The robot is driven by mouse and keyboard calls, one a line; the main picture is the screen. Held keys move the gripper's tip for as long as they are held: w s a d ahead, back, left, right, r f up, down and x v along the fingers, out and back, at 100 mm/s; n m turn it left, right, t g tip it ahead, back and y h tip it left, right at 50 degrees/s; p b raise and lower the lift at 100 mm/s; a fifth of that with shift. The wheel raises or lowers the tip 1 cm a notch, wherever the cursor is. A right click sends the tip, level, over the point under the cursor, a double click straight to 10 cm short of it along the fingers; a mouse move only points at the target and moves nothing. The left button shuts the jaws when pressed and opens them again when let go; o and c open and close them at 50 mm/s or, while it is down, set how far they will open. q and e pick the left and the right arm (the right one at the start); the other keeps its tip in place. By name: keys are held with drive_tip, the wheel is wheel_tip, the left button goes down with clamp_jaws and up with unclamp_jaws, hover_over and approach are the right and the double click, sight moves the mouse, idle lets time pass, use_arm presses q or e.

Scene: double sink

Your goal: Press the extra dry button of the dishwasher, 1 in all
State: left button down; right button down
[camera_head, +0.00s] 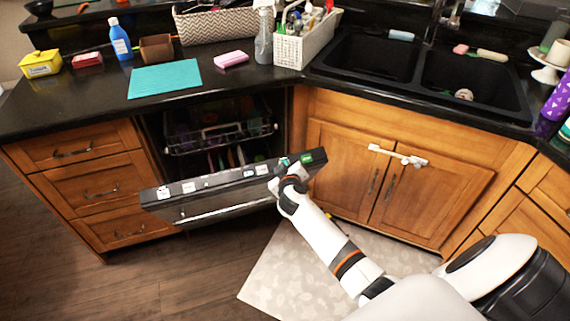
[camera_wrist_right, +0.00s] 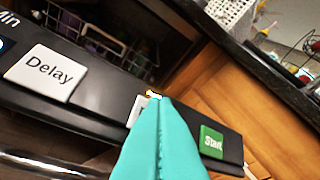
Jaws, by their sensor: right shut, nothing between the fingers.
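The dishwasher door (camera_head: 235,190) hangs part open, with a row of buttons on its black top edge. In the right wrist view, a white "Delay" button (camera_wrist_right: 45,73) is left of my fingers and a green "Start" button (camera_wrist_right: 211,141) is right of them. A pale button (camera_wrist_right: 137,110) between these is mostly hidden behind my fingers; I cannot read its label. My right gripper (camera_head: 284,163) is shut and empty, its teal fingertips (camera_wrist_right: 155,97) over or at this button. I cannot tell whether they touch it. My left gripper is not in view.
The dishwasher rack (camera_head: 219,138) shows behind the door. A cabinet with a white lock strap (camera_head: 398,155) stands to the right, below the double sink (camera_head: 420,70). The counter above holds a teal mat (camera_head: 165,79) and baskets. A pale floor mat (camera_head: 300,275) lies below.

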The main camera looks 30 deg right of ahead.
drive_tip(key=shift+s+a+r+p, duration=0.1)
drive_tip(key=shift+s+r+p, duration=0.25)
drive_tip(key=shift+r+p, duration=0.25)
drive_tip(key=r+p, duration=0.1)
drive_tip(key=s+r+p, duration=0.1)
drive_tip(key=r+p, duration=0.1)
drive_tip(key=s+r+p, duration=0.1)
drive_tip(key=shift+s+a+r, duration=0.1)
drive_tip(key=shift+a+r, duration=0.1)
drive_tip(key=shift+a, duration=0.05)
idle(0.8)
